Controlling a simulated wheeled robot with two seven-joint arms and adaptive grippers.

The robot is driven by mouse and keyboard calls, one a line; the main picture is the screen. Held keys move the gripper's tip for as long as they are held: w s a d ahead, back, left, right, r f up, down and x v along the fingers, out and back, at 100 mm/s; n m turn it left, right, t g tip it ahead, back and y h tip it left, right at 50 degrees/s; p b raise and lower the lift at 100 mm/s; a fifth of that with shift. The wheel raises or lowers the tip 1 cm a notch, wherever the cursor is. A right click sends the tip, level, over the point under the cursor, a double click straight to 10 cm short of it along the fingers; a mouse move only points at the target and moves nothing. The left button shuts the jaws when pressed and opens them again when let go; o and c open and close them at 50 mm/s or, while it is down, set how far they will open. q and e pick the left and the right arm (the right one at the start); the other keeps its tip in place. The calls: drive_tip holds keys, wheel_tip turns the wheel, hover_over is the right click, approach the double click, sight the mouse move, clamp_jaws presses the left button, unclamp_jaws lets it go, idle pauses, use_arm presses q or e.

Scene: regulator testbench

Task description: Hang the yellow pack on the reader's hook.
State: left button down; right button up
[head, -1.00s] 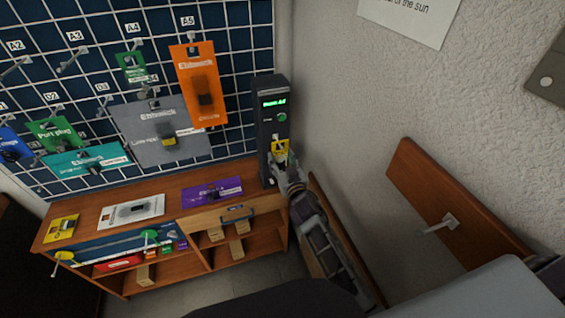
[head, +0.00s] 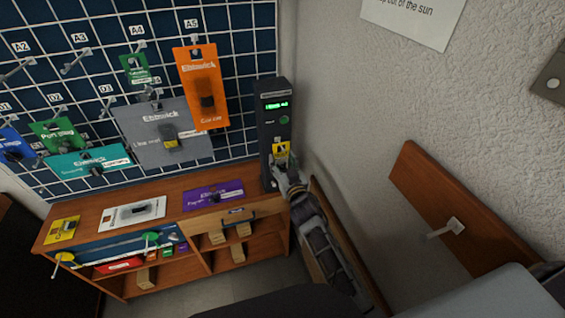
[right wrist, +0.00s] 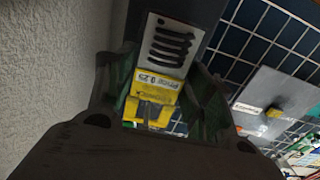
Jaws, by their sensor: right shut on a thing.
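The yellow pack (head: 281,149) is at the front of the dark upright reader (head: 274,102), below its lit display and green button. My right gripper (head: 285,165) is shut on the pack's lower part. In the right wrist view the pack (right wrist: 153,92) shows between the two fingers of my right gripper (right wrist: 158,105), with the reader's dark body (right wrist: 195,12) and a white panel with black marks behind it. The reader's hook is hard to make out, so I cannot tell whether the pack is on it. My left gripper is not in view.
A wire grid board (head: 235,50) with hanging packs stands left of the reader. Flat packs, including another yellow one (head: 62,230), lie on the wooden shelf unit (head: 172,202). A wall (head: 340,100) rises close on the right, with a wooden board (head: 460,215) on it.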

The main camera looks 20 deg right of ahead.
drive_tip(key=o, duration=1.1)
drive_tip(key=s, duration=1.2)
drive_tip(key=shift+d, duration=0.2)
idle(0.5)
